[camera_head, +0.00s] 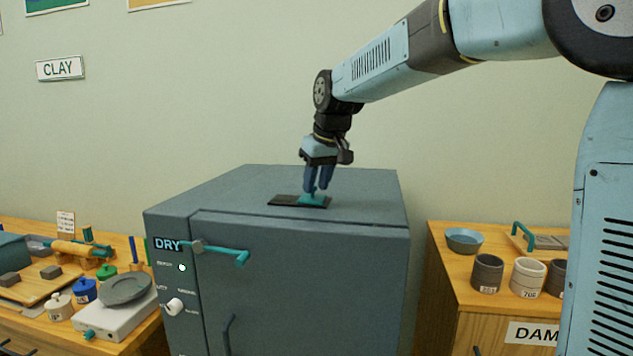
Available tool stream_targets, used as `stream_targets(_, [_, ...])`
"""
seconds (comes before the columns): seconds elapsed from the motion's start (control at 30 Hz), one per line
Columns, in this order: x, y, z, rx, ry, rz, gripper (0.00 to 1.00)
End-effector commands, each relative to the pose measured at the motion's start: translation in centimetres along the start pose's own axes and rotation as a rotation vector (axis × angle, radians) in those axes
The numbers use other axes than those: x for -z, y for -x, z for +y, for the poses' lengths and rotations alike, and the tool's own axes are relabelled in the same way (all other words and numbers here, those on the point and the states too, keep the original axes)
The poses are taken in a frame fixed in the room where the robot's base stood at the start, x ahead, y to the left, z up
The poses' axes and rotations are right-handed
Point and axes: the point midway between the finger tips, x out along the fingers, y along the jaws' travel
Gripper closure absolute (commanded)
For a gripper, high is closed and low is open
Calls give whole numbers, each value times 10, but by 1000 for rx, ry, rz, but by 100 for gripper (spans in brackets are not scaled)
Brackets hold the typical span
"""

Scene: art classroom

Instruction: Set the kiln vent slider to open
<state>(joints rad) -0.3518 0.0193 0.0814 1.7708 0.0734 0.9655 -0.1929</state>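The grey kiln (305,280) stands in the middle. On its top lies a dark flat vent track (283,201) with a teal vent slider (314,201) at the track's right end. My gripper (316,188) points down right over the slider, with its two dark blue fingertips close together at the slider's small raised part. The fingers cover part of the slider, and I cannot tell whether they press on it or stand just apart around it. No open or closed marking is readable on the vent.
A teal handle (228,252) sits on the kiln's front, beside a panel with a white knob (173,306) and a lit dot. The left table holds clay tools and small pots. The right cabinet holds a blue bowl (464,239) and several cups. The rest of the kiln top is clear.

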Motion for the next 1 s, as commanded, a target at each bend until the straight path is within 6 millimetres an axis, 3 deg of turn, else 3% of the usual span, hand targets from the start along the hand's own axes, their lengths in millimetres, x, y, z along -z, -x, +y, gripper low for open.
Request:
stream_targets(0.13, [0,0,-1,0,1,0,52])
stream_targets(0.53, [1,10,-2,1,2,2,52])
stream_targets(1.0, [1,96,-2,1,2,3,52])
